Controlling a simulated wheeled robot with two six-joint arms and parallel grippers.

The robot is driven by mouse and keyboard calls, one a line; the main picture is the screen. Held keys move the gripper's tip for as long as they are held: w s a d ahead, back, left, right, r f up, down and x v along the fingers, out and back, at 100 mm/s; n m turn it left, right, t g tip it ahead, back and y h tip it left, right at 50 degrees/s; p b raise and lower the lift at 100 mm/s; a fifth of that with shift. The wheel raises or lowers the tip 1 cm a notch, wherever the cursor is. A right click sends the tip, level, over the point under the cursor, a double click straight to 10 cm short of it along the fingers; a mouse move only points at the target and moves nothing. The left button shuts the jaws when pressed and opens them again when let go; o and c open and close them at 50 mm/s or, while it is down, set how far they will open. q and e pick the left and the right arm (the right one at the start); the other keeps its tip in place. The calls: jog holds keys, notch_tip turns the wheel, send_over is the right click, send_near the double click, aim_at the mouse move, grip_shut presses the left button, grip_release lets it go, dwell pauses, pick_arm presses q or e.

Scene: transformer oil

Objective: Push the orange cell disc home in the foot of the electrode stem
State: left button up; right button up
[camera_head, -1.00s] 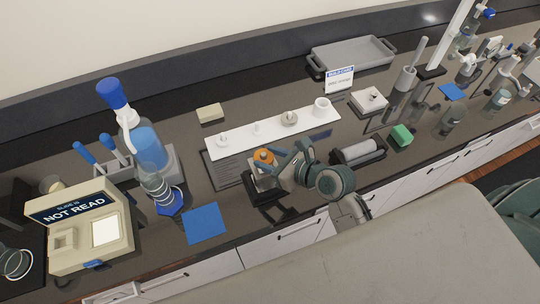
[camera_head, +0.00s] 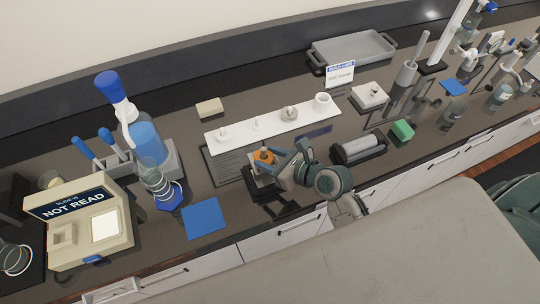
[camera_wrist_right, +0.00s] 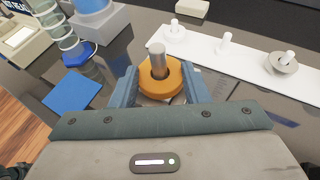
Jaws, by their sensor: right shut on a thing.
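The orange cell disc (camera_head: 264,155) sits over a small dark stand (camera_head: 268,187) near the bench's front edge. In the right wrist view the orange disc (camera_wrist_right: 162,82) has a short metal pin (camera_wrist_right: 157,56) standing up through its middle. My right gripper (camera_wrist_right: 163,84) has its two blue-grey fingers on either side of the disc, shut on it. In the head view my right gripper (camera_head: 272,164) reaches in from the right at the stand. The underside of the disc and its seat are hidden. My left gripper is not in view.
A white strip (camera_head: 300,121) with several small parts on posts lies behind the stand. A blue mat (camera_head: 205,219) lies to the left, beside a blue-capped bottle (camera_head: 150,143). A dark cradle with a roller (camera_head: 358,149) and a green block (camera_head: 402,130) are to the right.

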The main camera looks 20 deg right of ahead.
jog(key=shift+f, duration=0.15)
jog(key=o, duration=1)
jog(key=shift+o, duration=0.2)
jog(key=shift+s+d, duration=0.3)
jog(key=shift+s, duration=0.15)
jog(key=b+v, duration=0.2)
jog(key=v, duration=0.8)
jog(key=shift+r, duration=0.25)
jog(key=shift+w+a, duration=0.1)
